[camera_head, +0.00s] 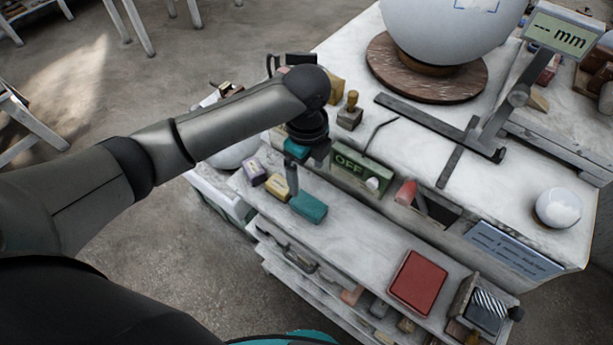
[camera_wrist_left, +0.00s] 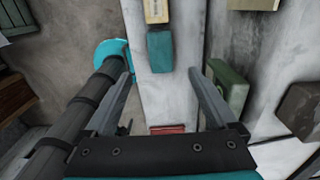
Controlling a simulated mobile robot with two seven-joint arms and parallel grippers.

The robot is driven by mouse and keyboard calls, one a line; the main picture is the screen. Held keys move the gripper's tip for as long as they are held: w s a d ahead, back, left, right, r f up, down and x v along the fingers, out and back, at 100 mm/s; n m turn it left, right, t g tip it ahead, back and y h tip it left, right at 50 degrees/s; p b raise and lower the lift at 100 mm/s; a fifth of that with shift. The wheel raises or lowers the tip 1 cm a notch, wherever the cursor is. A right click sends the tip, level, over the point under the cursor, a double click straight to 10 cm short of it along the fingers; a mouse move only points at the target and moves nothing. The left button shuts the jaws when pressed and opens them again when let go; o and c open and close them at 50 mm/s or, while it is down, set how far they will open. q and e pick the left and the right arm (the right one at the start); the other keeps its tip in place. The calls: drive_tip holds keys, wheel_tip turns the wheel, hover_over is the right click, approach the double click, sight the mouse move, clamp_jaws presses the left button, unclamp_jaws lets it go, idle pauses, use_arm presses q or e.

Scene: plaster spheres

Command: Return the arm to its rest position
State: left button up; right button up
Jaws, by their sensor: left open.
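My left arm (camera_head: 225,120) reaches in from the left of the head view, stretched out over the front shelf of the white workbench (camera_head: 345,240). My left gripper (camera_head: 305,172) points down above the shelf, near the green OFF box (camera_head: 348,166) and a teal block (camera_head: 309,207). In the left wrist view the gripper (camera_wrist_left: 161,78) is open, with a wide gap between its fingers and nothing held. The teal block (camera_wrist_left: 160,52) shows beyond the gap, and the green box (camera_wrist_left: 230,85) shows beside the right finger. My right gripper is in neither view.
A large white sphere (camera_head: 450,30) sits on a round wooden turntable (camera_head: 400,78) at the back. A metal gauge with a display (camera_head: 562,36), a small sphere (camera_head: 558,207) and a red block (camera_head: 417,282) stand right. Bare floor (camera_head: 170,265) lies below my arm.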

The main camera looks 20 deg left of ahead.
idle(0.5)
use_arm(q)
drive_tip(key=s+d+f+n+t+h, duration=0.2)
drive_tip(key=s+d+n+h, duration=0.1)
drive_tip(key=s+d+n, duration=0.45)
drive_tip(key=s+a+n+t+y, duration=0.2)
drive_tip(key=s+a+n+y, duration=0.1)
drive_tip(key=s+a+n, duration=0.8)
wheel_tip(320, 180, down, 31)
drive_tip(key=s+a+n+g+b, duration=0.1)
drive_tip(key=g+b, duration=0.1)
drive_tip(key=b, duration=0.8)
drive_tip(key=s+a+f+b, duration=0.1)
drive_tip(key=s+f+b, duration=0.4)
drive_tip(key=f, duration=0.7)
drive_tip(key=s+a+f+g+b, duration=0.1)
drive_tip(key=s+f+b, duration=0.3)
drive_tip(key=s+f, duration=0.6)
drive_tip(key=shift+s+a+f+b, duration=0.15)
drive_tip(key=shift+a+f+b, duration=0.2)
drive_tip(key=shift+f, duration=0.5)
